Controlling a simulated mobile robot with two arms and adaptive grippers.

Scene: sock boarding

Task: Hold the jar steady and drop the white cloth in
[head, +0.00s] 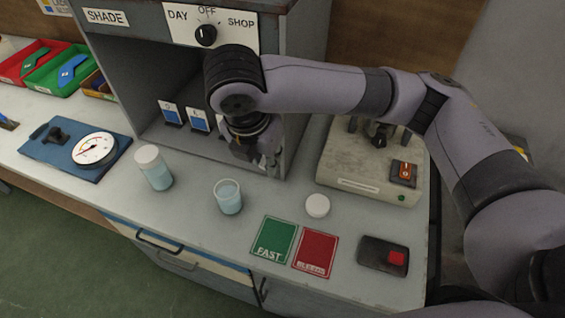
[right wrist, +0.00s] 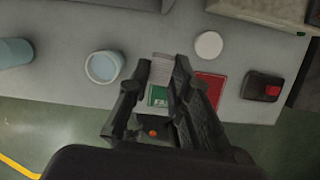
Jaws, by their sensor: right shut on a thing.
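An open glass jar (head: 228,197) with pale blue liquid stands upright on the bench; it also shows in the right wrist view (right wrist: 103,67). My right gripper (head: 262,158) is above the bench, behind and to the right of the jar, apart from it. In the right wrist view its fingers (right wrist: 160,72) are closed on a small pale, striped cloth (right wrist: 162,66). The cloth is mostly hidden by the gripper in the head view. A second jar (head: 153,168) with a white lid stands to the left. My left gripper is in neither view.
A loose white lid (head: 317,205) lies right of the open jar. Green (head: 274,240) and red (head: 315,252) cards and a red-button box (head: 383,256) lie in front. A grey cabinet (head: 290,90) and beige machine (head: 350,170) stand behind.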

